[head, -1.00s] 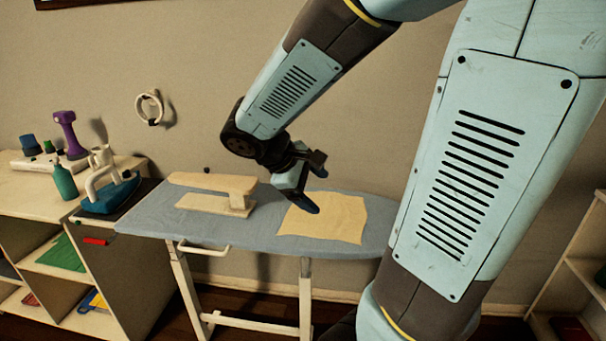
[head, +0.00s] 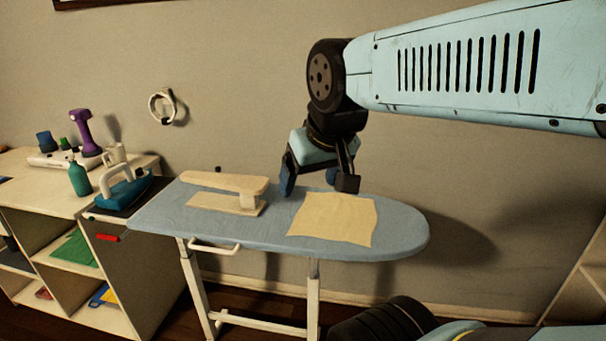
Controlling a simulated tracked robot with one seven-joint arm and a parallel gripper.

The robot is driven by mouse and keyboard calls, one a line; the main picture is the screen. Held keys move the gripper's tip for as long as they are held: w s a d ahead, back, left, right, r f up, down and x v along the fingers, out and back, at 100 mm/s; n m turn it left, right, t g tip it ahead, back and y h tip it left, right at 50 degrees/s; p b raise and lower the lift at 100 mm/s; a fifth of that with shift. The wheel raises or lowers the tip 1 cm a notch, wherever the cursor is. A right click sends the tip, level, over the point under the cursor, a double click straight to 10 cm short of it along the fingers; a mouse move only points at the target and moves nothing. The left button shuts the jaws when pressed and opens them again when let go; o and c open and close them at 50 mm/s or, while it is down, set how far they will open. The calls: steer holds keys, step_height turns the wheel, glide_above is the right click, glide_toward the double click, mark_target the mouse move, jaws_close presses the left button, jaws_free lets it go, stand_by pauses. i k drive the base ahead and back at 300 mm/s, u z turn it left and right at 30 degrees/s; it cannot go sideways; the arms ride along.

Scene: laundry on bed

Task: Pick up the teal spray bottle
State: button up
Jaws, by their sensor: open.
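The teal spray bottle (head: 80,180) stands upright on top of the wooden shelf unit at the left in the head view, beside the teal iron.
A purple tool (head: 84,135) is further back. The ironing board (head: 405,238) holds a sleeve board (head: 225,184) and a tan cloth (head: 335,218).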

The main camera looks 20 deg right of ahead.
mark_target(77, 173)
steer(key=u, duration=2.85)
steer(key=k, duration=0.15)
steer(key=z, duration=1.7)
steer(key=i, duration=0.15)
steer(key=u, duration=1.45)
steer(key=i, duration=3.35)
steer(key=z, duration=0.05)
